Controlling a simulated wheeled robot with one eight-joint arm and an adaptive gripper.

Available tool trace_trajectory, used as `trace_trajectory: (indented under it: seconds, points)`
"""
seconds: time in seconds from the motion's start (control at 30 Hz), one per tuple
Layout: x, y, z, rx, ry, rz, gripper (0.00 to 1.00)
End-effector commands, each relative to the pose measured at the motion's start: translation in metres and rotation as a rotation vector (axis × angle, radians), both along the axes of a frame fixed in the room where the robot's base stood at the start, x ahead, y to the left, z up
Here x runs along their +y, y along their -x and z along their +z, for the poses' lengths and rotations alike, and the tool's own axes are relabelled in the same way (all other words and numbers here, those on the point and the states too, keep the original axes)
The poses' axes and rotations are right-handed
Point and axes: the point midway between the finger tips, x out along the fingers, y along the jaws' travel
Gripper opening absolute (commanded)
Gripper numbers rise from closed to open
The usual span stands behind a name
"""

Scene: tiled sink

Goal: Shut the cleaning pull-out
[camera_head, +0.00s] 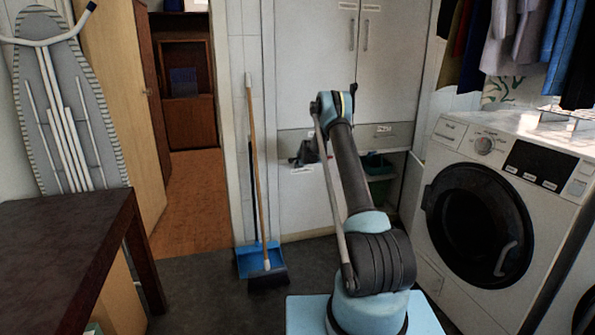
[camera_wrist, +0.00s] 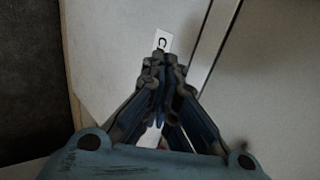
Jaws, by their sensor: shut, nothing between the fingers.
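The cleaning pull-out seems to be the low pale unit in the cabinet wall. Its pale front panel (camera_head: 305,207) shows left of my arm, with a small label by my gripper. Green containers (camera_head: 377,164) show in a dark opening right of my arm; my arm hides the part between, so how far it stands out is hard to tell. My gripper (camera_head: 305,152) is shut and empty in front of the panel's upper part. In the wrist view, the closed fingertips (camera_wrist: 165,64) overlap a white label (camera_wrist: 162,41) on a pale panel; contact cannot be told.
A washing machine (camera_head: 480,205) stands close on the right. A broom (camera_head: 257,180) and blue dustpan (camera_head: 252,260) stand left of the cabinet. A dark table (camera_head: 70,250) is at the front left. Dark floor between table and dustpan is clear.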

Motion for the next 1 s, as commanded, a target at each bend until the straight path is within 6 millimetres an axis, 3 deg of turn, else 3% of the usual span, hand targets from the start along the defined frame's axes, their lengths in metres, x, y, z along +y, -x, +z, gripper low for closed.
trace_trajectory:
  seconds: [0.3,0.67,0.83,1.0]
  points:
    - [-0.01,0.03,0.029,0.001,-0.001,-0.002,0.0]
    - [-0.017,0.048,0.048,0.003,0.008,0.003,0.0]
    - [-0.022,0.071,0.077,0.016,0.052,0.039,0.0]
    - [-0.03,0.109,0.118,0.037,0.121,0.098,0.0]
